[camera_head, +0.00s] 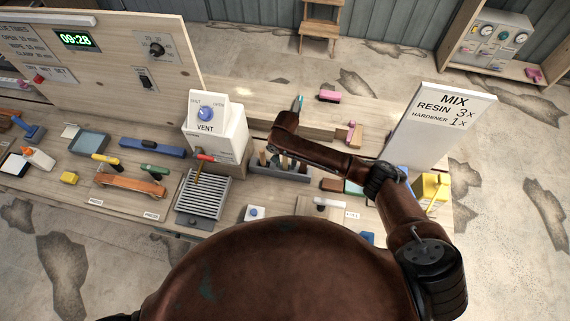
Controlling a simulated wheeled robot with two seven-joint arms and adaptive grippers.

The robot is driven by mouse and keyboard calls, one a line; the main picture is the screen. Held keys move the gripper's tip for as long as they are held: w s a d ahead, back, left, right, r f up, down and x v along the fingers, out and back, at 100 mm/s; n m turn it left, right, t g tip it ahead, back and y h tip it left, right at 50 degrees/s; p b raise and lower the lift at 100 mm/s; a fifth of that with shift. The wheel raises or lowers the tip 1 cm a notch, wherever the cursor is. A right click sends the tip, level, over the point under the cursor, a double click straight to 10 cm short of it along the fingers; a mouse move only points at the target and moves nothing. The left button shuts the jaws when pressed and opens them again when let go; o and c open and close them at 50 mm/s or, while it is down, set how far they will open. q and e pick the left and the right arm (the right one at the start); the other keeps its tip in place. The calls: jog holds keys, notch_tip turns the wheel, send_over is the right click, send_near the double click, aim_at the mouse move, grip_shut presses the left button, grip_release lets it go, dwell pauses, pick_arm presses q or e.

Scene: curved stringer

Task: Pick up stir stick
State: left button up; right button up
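A grey rack (292,174) stands on the bench right of the VENT box, with several upright wooden sticks (263,157) in it. One of them may be the stir stick; they are too small to tell apart. My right arm reaches in from the right and bends down over this rack. My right gripper (284,160) is small and dark at the rack, among the sticks. Its fingers are partly hidden by the arm, and I cannot tell whether it touches or holds a stick. My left gripper is not in view.
The white VENT box (216,127) and a ribbed grey grate (203,198) stand left of the rack. A MIX sign (437,130) and a yellow container (432,188) stand at the right. An orange tool (131,184) and blue block (151,147) lie further left.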

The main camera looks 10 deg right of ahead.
jog(key=shift+f, duration=0.25)
jog(key=shift+c, duration=0.7)
grip_shut()
